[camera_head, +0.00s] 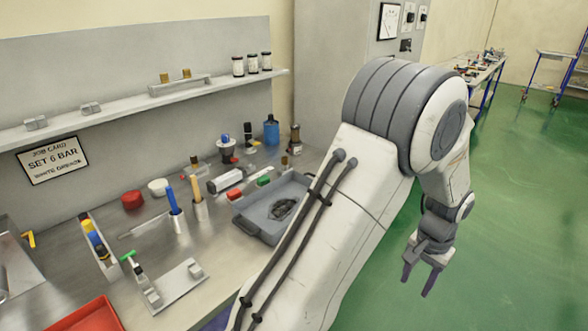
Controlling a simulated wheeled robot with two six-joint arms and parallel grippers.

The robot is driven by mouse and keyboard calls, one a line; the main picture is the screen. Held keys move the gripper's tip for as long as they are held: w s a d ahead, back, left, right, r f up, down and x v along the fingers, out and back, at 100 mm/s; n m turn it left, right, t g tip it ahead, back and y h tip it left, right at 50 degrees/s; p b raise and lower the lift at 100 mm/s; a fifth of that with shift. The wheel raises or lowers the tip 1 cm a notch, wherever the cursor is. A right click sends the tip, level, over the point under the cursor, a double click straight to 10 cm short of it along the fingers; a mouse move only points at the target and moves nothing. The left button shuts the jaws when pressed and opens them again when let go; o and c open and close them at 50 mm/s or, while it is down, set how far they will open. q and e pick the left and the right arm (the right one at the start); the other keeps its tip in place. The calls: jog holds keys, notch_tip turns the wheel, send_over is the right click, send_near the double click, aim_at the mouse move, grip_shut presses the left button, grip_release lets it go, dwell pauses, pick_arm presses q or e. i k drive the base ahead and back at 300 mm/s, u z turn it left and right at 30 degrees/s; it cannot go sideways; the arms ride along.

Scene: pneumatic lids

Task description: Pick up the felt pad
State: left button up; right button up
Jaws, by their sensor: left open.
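A dark, irregular item (283,209) lies in the grey tray (246,226) on the bench; I cannot tell whether it is the felt pad. Nothing else in view is clearly a felt pad, and my arm covers part of the bench. My left gripper (416,287) is open and empty, pointing down over the green floor, to the right of the bench and well apart from the tray. My right gripper is not in view.
Pen holders (201,208), a red block (234,194), a white cylinder (226,180), a red lid (132,200) and a red tray (92,316) crowd the bench. A shelf (140,102) runs above. The green floor (520,220) at right is clear.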

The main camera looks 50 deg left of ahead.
aim_at(262, 181)
jog(key=i, duration=3.15)
jog(key=u, duration=3.05)
jog(key=i, duration=0.5)
jog(key=u, duration=0.05)
